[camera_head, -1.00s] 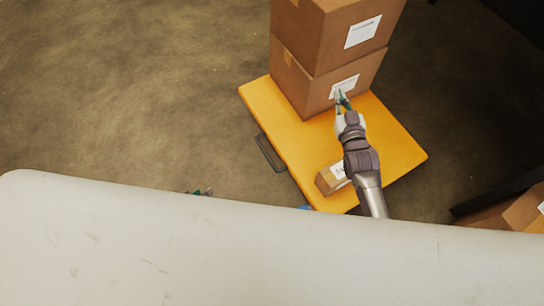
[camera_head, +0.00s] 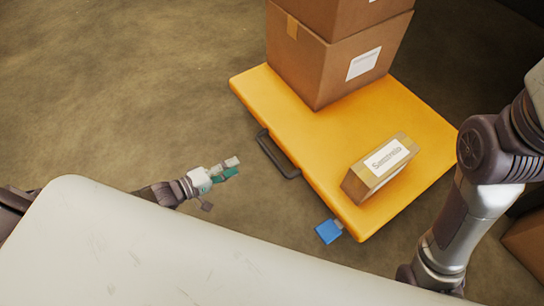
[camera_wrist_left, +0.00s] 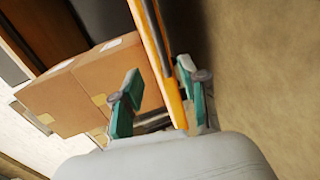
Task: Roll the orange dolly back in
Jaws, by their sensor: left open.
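The orange dolly (camera_head: 330,160) is a flat platform on the floor, with a dark handle (camera_head: 277,155) on its left edge. A stack of brown boxes (camera_head: 320,70) stands at its far end, and a small labelled box (camera_head: 380,168) lies near its front corner. My left gripper (camera_head: 230,168) is open and empty, left of and apart from the handle. In the left wrist view, the dolly's orange edge (camera_wrist_left: 165,65) and the dark handle show beyond the open fingers (camera_wrist_left: 160,92). My right arm comes down at the right; its gripper is out of sight.
A blue piece (camera_head: 329,231) juts from the dolly's near edge. Another brown box (camera_head: 527,240) sits at the lower right, partly behind my right arm. The floor (camera_head: 130,80) left of the dolly is clear.

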